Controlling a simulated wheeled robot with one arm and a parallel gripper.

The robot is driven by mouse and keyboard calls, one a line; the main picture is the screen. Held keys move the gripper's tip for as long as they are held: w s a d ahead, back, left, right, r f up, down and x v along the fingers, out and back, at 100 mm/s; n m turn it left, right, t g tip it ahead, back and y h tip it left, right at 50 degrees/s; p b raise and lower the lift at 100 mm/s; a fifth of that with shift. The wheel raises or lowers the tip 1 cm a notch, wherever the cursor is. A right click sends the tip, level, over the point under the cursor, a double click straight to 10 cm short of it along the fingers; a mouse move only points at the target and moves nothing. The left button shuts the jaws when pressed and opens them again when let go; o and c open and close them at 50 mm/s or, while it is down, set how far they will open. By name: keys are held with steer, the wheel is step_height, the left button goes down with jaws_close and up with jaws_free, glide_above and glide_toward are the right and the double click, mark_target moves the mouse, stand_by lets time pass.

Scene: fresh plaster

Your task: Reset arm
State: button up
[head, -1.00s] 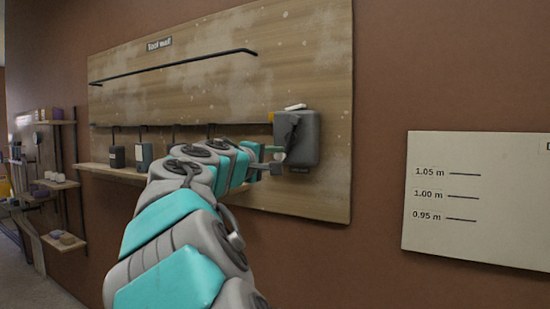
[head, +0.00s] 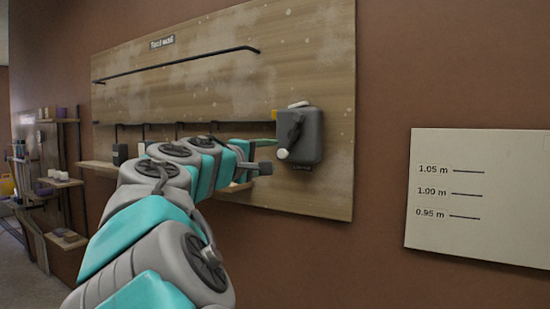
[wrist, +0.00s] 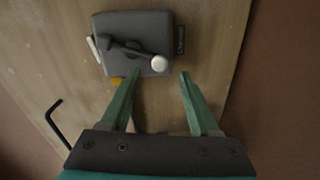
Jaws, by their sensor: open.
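My gripper (head: 268,158) is at the end of my teal and grey arm, in front of the wooden tool wall (head: 195,85). In the wrist view my gripper (wrist: 157,75) shows two green fingers spread apart with nothing between them. A grey box (head: 312,138) with a dark lever and a white knob (head: 283,154) is mounted at the right end of the board. In the wrist view the grey box (wrist: 112,24) and white knob (wrist: 159,63) lie just beyond the fingertips, apart from them. My arm hides part of the board's lower shelf.
A black rail (head: 180,63) runs across the upper board, and hooks hang below it. Shelves (head: 60,182) with small items stand far left. A white height chart (head: 480,195) is on the brown wall at right. Space before that wall looks clear.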

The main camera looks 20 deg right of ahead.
steer(key=v, duration=0.3)
steer(key=shift+s+a, duration=0.15)
steer(key=shift+a, duration=0.05)
